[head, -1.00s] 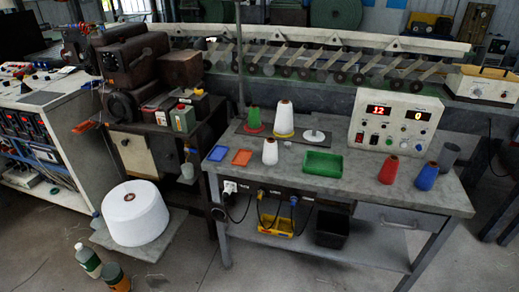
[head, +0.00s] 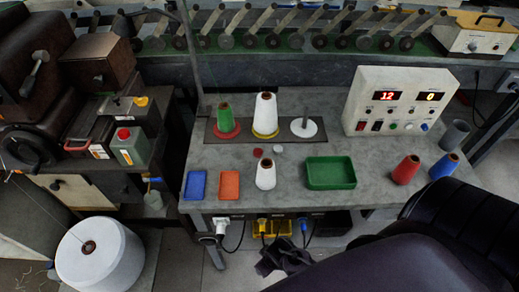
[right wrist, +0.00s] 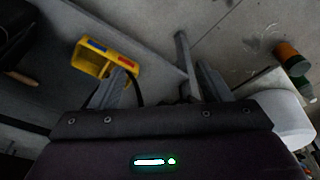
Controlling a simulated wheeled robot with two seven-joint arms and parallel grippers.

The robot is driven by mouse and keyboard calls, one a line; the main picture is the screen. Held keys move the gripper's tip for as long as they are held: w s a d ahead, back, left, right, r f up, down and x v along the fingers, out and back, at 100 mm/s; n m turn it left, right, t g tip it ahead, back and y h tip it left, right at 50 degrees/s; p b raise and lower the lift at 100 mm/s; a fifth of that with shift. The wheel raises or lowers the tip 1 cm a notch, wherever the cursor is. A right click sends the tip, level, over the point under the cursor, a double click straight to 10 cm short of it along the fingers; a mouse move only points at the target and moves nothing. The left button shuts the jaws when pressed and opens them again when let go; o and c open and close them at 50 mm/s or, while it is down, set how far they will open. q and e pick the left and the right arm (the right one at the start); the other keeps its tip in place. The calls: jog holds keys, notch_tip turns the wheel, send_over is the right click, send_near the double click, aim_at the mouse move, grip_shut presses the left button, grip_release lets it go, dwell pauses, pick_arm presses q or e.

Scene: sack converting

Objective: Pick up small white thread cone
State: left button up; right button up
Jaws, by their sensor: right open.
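The small white thread cone (head: 266,175) stands upright on the grey table (head: 388,202), near its front edge in the head view. A larger white cone (head: 265,114) stands behind it on a yellow base. My right gripper (head: 284,258) is at the lower middle of the head view, below and in front of the table edge, apart from the small cone. In the right wrist view its two fingers (right wrist: 162,82) are spread with nothing between them. The small cone does not show in that view. My left gripper is not in view.
A blue tray (head: 196,184), an orange tray (head: 229,185) and a green tray (head: 331,172) flank the small cone. Red (head: 405,170) and blue (head: 445,166) cones stand at the right. A yellow bin (right wrist: 106,60) sits on the lower shelf.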

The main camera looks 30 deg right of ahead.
jog(key=w+r+t+p, duration=0.1)
jog(key=w+r+p, duration=0.15)
jog(key=r, duration=0.95)
jog(key=w+r+p, duration=0.2)
jog(key=w+r, duration=0.1)
jog(key=r, duration=1)
notch_tip(320, 180, up, 11)
jog(key=t+p, duration=0.1)
jog(key=p, duration=0.2)
send_over(267, 165)
jog(key=s, duration=0.4)
jog(key=shift+y, duration=0.3)
jog(key=b+x, duration=0.1)
jog(key=x, duration=0.7)
jog(key=shift+w+a, duration=0.1)
jog(key=shift+r, duration=0.1)
jog(key=c, duration=1.4)
jog(key=shift+c, duration=0.5)
jog(key=shift+r, duration=0.1)
